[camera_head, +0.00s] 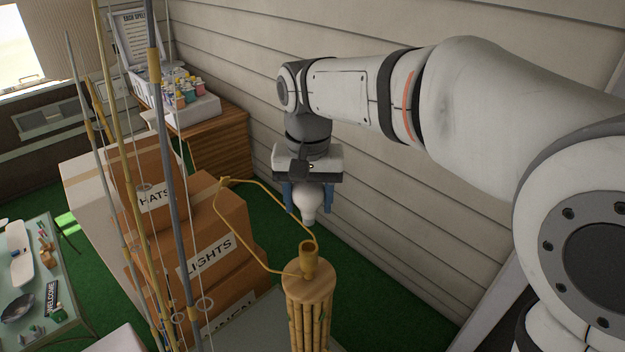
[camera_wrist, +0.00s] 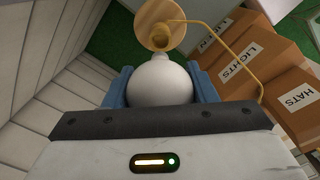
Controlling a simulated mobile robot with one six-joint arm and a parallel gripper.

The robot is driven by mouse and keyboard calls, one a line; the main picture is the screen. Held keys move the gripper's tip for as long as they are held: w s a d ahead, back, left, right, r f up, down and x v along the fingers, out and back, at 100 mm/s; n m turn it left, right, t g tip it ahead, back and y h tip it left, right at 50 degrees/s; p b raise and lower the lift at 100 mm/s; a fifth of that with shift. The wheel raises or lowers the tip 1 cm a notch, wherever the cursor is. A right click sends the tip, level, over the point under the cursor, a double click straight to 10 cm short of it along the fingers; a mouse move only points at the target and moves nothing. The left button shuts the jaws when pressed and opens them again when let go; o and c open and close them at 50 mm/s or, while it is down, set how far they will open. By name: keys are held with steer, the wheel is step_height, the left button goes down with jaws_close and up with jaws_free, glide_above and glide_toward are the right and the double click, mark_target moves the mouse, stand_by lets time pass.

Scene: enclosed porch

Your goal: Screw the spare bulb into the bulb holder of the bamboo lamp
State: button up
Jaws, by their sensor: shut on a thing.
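My gripper (camera_head: 308,207) points straight down, its two blue fingers shut on a white spare bulb (camera_head: 307,196). The bulb hangs with its narrow end down. The bamboo lamp (camera_head: 308,318) stands below, with bundled bamboo canes and a round wooden top. Its brass-coloured bulb holder (camera_head: 308,262) stands upright on that top, apart from the bulb and below it. In the wrist view the bulb (camera_wrist: 160,84) sits between the fingers, its neck toward the lamp's round top (camera_wrist: 160,14). The bulb partly hides the holder there.
A thin yellow wire frame (camera_head: 258,262) loops out from the lamp to the left. Cardboard boxes (camera_head: 226,222) are stacked left of the lamp, with upright rods (camera_head: 171,150) in front. A siding wall (camera_head: 420,205) stands behind my arm. A wooden cabinet (camera_head: 222,145) is at the back.

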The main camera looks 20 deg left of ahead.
mark_target(308, 224)
steer(key=shift+w, duration=0.25)
steer(key=shift+s, duration=0.3)
steer(key=shift+f, duration=0.35)
steer(key=shift+f+b, duration=1.95)
steer(key=shift+f, duration=0.5)
steer(key=shift+f+b, duration=0.9)
steer(key=shift+f, duration=0.65)
stand_by(1.3)
